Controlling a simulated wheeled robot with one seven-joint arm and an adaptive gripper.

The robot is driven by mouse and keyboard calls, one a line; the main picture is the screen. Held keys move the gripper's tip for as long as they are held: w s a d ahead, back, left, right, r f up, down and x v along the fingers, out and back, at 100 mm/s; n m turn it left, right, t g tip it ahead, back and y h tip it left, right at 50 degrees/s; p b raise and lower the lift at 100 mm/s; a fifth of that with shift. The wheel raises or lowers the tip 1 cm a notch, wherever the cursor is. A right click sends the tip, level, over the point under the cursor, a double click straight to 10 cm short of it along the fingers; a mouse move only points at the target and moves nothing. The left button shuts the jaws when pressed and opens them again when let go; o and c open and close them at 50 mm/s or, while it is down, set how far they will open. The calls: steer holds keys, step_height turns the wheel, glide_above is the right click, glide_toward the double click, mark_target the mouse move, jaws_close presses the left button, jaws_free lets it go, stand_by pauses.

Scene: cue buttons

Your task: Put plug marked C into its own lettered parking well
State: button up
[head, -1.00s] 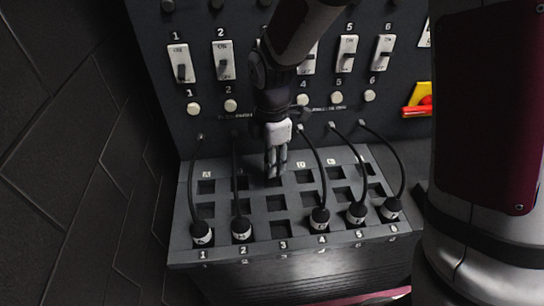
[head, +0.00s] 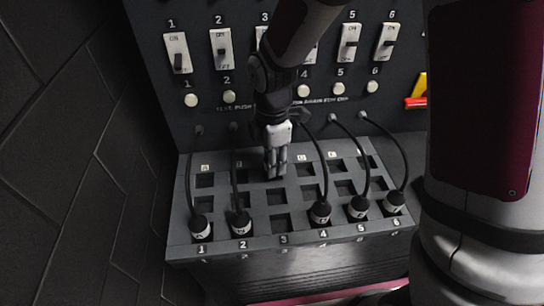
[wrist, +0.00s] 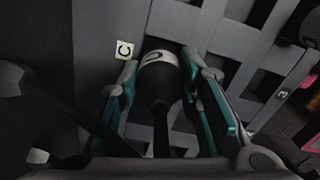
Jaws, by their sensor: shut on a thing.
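The black plug marked C (wrist: 160,82) has a white lettered band, and my gripper (wrist: 165,85) is shut on it. In the head view my gripper (head: 275,172) points down at the back row of the grey socket block (head: 262,244), near column 3. In the wrist view the plug's far end overlaps a dark square well (wrist: 157,45) beside a small tile lettered C (wrist: 124,50). I cannot tell how deep the plug sits, if at all. In the head view my fingers hide the plug and the C tile.
Other corded plugs stand in the front row at columns 1 (head: 200,228), 2 (head: 240,223), 4 (head: 320,212), 5 (head: 358,208) and 6 (head: 394,202). Their cords arch to the dark panel behind, close on both sides of my gripper. The column 3 front socket (head: 281,224) is empty.

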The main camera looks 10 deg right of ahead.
steer(key=shift+f, duration=0.5)
steer(key=o, duration=1.3)
steer(key=shift+r, duration=0.1)
step_height(320, 180, up, 12)
steer(key=shift+f, duration=0.1)
